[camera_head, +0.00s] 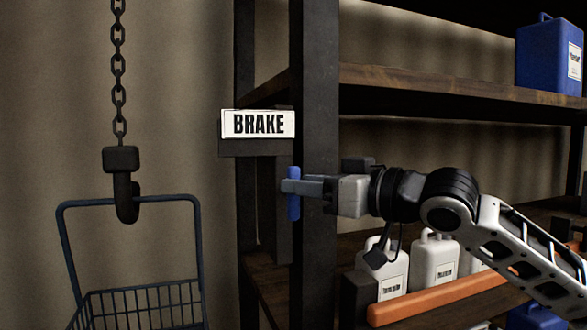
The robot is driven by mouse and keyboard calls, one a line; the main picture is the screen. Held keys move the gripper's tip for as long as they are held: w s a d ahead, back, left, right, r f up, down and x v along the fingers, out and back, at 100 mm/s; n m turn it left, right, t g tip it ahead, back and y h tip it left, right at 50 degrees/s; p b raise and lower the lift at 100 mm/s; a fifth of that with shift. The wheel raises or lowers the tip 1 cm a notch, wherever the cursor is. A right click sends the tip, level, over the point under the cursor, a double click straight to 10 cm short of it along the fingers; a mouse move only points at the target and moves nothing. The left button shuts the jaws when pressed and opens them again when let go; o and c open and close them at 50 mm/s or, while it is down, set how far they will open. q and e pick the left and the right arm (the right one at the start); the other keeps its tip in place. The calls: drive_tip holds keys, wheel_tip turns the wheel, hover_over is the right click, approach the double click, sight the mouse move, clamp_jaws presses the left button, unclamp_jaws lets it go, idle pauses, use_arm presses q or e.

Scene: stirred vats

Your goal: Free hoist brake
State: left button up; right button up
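A white sign reading BRAKE (258,124) is fixed on a dark block at the shelf post. Below it a short upright blue handle (294,208) stands in front of the post. My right gripper (291,187) reaches in from the right at the handle's middle. One finger crosses in front of the handle; the other finger is hidden, so I cannot tell whether it is shut on it. A dark hoist chain (118,70) hangs at the left. Its hook (126,200) is at the bail of a wire basket (140,306). My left gripper is not in view.
The dark shelf post (312,80) stands close to my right gripper. White jugs (434,262) stand on the lower shelf behind an orange bar (436,299), below my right arm. A blue canister (549,56) is on the upper shelf.

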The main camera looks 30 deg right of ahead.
drive_tip(key=shift+p+x, duration=1.15)
drive_tip(key=shift+x, duration=0.35)
drive_tip(key=shift+c, duration=0.3)
clamp_jaws()
